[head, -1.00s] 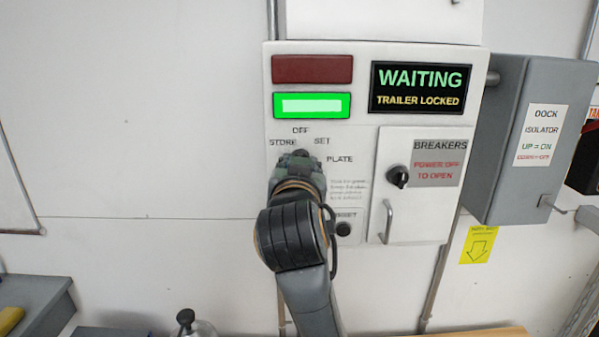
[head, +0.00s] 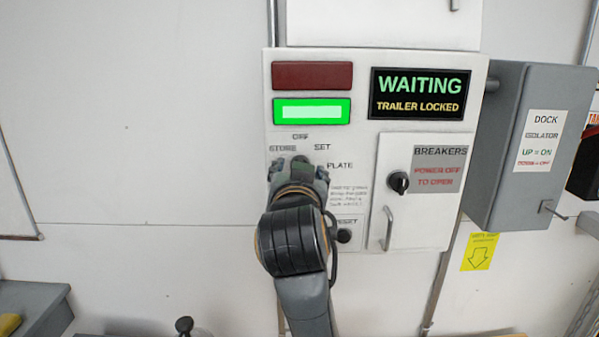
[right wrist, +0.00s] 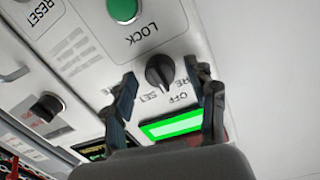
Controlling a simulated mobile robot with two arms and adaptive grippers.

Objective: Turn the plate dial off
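The plate dial (right wrist: 160,72) is a black knob on the white control panel (head: 365,225), with labels STORE, OFF, SET and PLATE around it. In the head view my right gripper (head: 299,168) is in front of the dial and mostly hides it. In the right wrist view my right gripper (right wrist: 165,76) is open, with one finger on each side of the knob and visible gaps between. The knob's narrow end faces the OFF and SET labels; I cannot tell exactly which one it points at. My left gripper is not in view.
A green LOCK button (right wrist: 122,9) is close to the dial. A breaker door (head: 420,215) with a black knob and handle is to the right. A grey dock isolator box (head: 540,90) juts out farther right. A lit green lamp (head: 311,111) is above. The wall at left is clear.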

